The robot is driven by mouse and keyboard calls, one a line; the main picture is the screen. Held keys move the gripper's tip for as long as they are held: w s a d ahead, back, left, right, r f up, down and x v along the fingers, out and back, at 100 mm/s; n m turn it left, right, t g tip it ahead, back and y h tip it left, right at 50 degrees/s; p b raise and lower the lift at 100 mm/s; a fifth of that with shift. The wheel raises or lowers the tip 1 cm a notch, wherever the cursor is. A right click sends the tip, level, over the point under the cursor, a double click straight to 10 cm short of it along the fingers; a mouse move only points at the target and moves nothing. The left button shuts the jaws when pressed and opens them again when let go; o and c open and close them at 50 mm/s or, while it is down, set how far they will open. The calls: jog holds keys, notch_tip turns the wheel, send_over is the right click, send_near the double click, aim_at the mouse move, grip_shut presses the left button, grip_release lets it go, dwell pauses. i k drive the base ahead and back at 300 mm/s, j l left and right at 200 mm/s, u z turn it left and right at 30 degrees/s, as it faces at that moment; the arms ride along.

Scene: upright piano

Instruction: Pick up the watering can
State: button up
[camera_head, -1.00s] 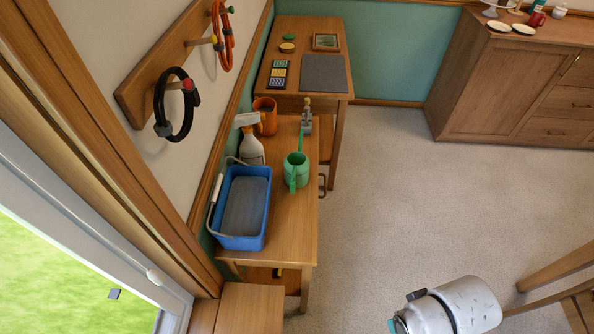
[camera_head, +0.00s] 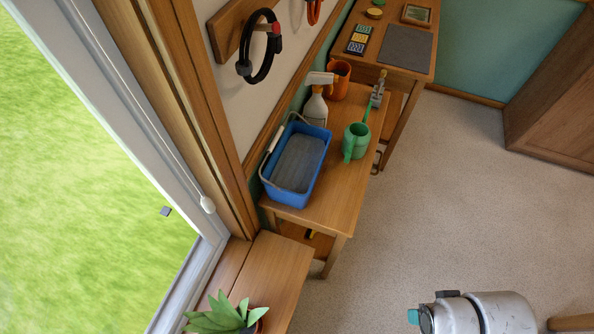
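The green watering can (camera_head: 356,142) stands upright on the wooden side table (camera_head: 340,195), near its right edge. Its thin spout points toward the far end of the table, and its handle is on the near side. A blue bucket (camera_head: 272,182) with a grey pad inside stands to its left, apart from it. My gripper itself is not in view.
A white spray bottle (camera_head: 316,108), an orange pot (camera_head: 339,80) and a small grey metal item (camera_head: 378,90) stand behind the can. A potted plant (camera_head: 222,316) is at the bottom on a wooden ledge (camera_head: 275,275). Carpet (camera_head: 440,200) to the right is clear.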

aim_at(358, 136)
jog(key=i+l+u, duration=0.1)
jog(key=l, duration=0.3)
jog(key=i+l+u, duration=0.1)
jog(key=l, duration=0.35)
jog(key=i+l+u, duration=0.15)
jog(key=l, duration=0.3)
jog(key=i+l+u, duration=0.1)
jog(key=l, duration=0.35)
jog(key=i+l+u, duration=0.1)
jog(key=l, duration=0.4)
jog(key=i, duration=0.1)
